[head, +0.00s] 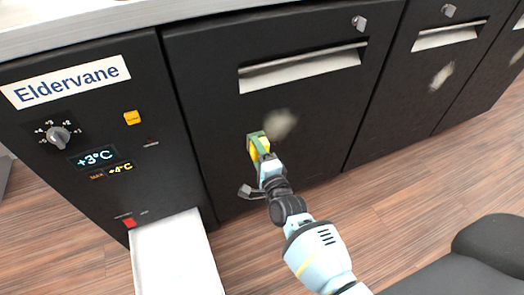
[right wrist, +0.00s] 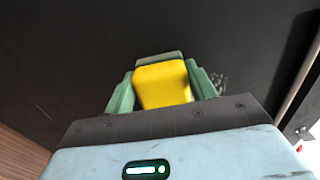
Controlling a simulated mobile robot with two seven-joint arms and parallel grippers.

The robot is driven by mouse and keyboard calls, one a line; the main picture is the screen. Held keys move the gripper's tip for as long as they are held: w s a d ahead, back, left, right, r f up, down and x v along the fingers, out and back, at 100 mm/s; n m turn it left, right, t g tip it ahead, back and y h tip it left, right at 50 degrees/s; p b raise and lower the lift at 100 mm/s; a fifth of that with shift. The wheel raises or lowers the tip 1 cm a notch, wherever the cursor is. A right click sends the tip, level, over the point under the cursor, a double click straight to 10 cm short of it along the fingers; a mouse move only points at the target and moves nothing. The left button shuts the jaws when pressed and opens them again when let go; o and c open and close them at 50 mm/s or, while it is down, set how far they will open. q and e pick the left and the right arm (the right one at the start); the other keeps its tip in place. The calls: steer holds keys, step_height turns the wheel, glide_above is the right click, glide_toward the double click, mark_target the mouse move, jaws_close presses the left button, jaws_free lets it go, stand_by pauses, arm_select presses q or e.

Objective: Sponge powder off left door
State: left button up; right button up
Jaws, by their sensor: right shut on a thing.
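The left door (head: 300,103) is a black panel, shut, with a long pale handle recess near its top. A blurry pale powder patch (head: 280,124) lies on it. My right gripper (head: 261,148) is shut on a yellow and green sponge (head: 252,146), just left of and slightly below the patch. In the right wrist view the yellow sponge (right wrist: 162,85) sits between the two green fingers, its green side toward the door. Faint pale specks (right wrist: 219,82) show right of the fingers. I cannot tell whether the sponge touches the door. My left gripper is not in view.
A second black door (head: 425,80) to the right carries another pale patch (head: 441,77). The Eldervane control panel (head: 85,130) stands at left. A white slab (head: 175,255) juts out below it. A grey metal piece (head: 250,191) sticks out low on the left door.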

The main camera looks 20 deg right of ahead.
mark_target(269, 143)
steer(key=shift+w+a+r, duration=0.1)
steer(key=shift+a+r, duration=0.15)
steer(key=shift+r+p, duration=0.9)
steer(key=shift+r, duration=0.1)
steer(key=shift+f, duration=0.1)
steer(key=shift+d+f, duration=0.15)
steer(key=shift+d, duration=1.75)
steer(key=shift+d, duration=0.1)
steer(key=shift+w+d+b, duration=0.15)
steer(key=shift+d+b, duration=0.15)
steer(key=shift+d, duration=1.5)
steer(key=shift+d, duration=0.1)
